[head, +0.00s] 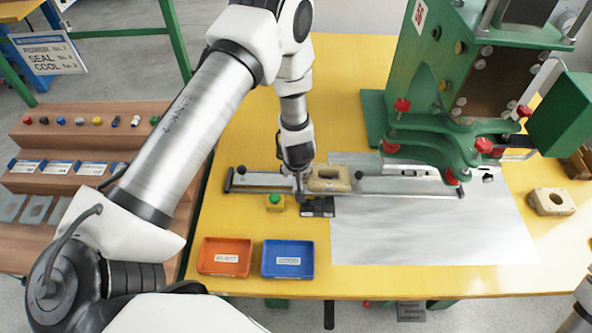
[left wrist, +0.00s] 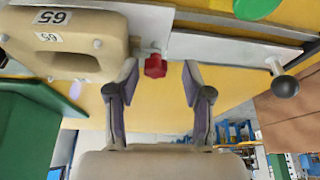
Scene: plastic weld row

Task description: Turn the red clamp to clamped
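The red clamp (left wrist: 155,66) shows in the left wrist view as a small red knob on a metal stem, beside a tan block (left wrist: 70,50) numbered 65. My left gripper (left wrist: 160,76) is open, with one finger on each side of the red knob and visible gaps to it. In the head view my left gripper (head: 300,192) is down at the metal rail (head: 400,186), left of the tan block (head: 328,184), and hides the red clamp. I cannot tell from these frames how the clamp is set. My right gripper is out of view.
A green press (head: 425,75) with several red knobs stands at the back right. An orange tray (head: 225,270), a blue tray (head: 288,273) and a green button on a yellow box (head: 275,206) are in front of the rail. A second tan block (head: 551,207) lies right.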

